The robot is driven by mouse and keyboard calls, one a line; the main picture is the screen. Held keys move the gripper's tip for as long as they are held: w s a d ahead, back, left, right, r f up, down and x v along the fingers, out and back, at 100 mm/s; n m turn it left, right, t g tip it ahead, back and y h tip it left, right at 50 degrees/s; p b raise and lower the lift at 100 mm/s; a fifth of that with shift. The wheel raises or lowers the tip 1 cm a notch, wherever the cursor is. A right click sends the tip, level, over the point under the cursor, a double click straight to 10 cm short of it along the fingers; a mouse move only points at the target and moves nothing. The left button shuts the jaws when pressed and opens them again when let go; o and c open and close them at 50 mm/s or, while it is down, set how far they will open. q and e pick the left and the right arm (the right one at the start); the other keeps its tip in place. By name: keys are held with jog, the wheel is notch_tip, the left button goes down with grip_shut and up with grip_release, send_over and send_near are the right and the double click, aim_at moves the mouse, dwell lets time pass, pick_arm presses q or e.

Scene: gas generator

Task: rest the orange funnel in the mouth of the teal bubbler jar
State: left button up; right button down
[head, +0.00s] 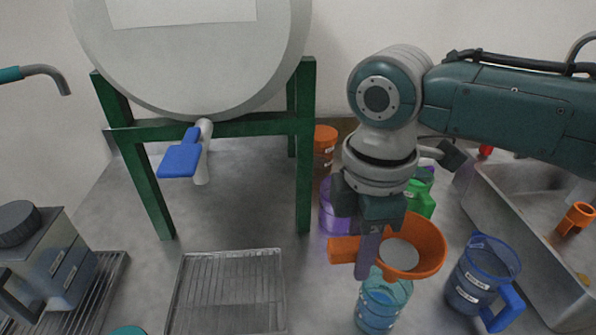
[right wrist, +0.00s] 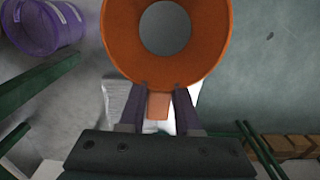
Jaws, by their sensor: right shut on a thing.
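The orange funnel (head: 431,246) is held by its tab-like handle in my right gripper (head: 367,250), which is shut on it. In the right wrist view the funnel (right wrist: 116,45) has its wide round mouth beyond the fingers, and the handle lies between the fingertips (right wrist: 159,103). The teal bubbler jar (head: 380,305) stands upright at the bottom of the head view, just below the funnel in the picture. The funnel overlaps the jar's top, so its mouth is partly hidden, and I cannot tell whether they touch. My left gripper is not in view.
A blue jug (head: 482,272) stands close to the right of the jar, with a steel sink (head: 520,240) beyond it. A wire rack (head: 228,290) lies to the left.

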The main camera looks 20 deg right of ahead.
notch_tip(320, 180, down, 6)
jog(key=b, duration=0.3)
jog(key=shift+r+b, duration=0.2)
jog(key=shift+b, duration=0.15)
jog(key=c, duration=0.5)
grip_release()
jog(key=shift+r, duration=0.1)
notch_tip(320, 180, up, 10)
jog(key=shift+f+p, duration=0.1)
jog(key=shift+p, duration=0.7)
